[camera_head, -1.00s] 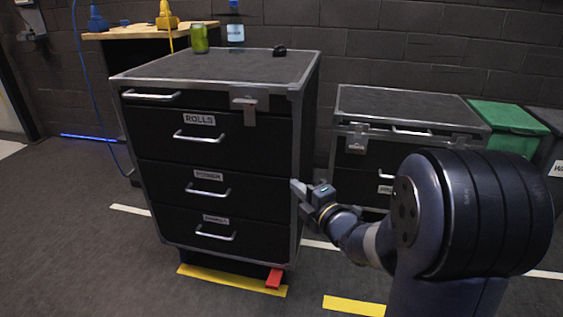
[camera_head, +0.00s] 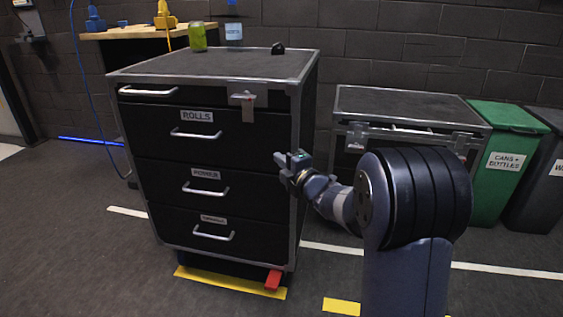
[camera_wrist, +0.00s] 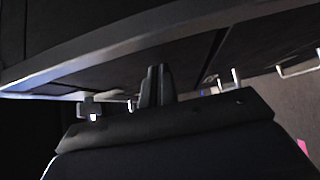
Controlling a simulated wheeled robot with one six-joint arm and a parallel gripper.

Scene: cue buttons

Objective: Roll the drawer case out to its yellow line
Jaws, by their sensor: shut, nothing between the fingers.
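The drawer case (camera_head: 160,180) is a tall black cabinet with metal edges, silver handles and drawer labels such as ROLLS. It stands upright with its drawers closed. Its yellow line (camera_head: 230,283) lies on the floor along its front foot. A red pedal (camera_head: 273,279) sticks out at the lower right front, over the line. My gripper (camera_head: 279,165) is shut and empty, in front of the case's right front edge. In the wrist view its fingers (camera_wrist: 156,85) point toward the case's metal edge (camera_wrist: 130,45); I cannot tell whether they touch.
A green can (camera_head: 198,37) and a small dark object (camera_head: 278,48) are on the case top. A second low case (camera_head: 400,105) stands to the right, with a green bin (camera_head: 505,150) beside it. Another yellow strip (camera_head: 341,306) lies on the open floor in front.

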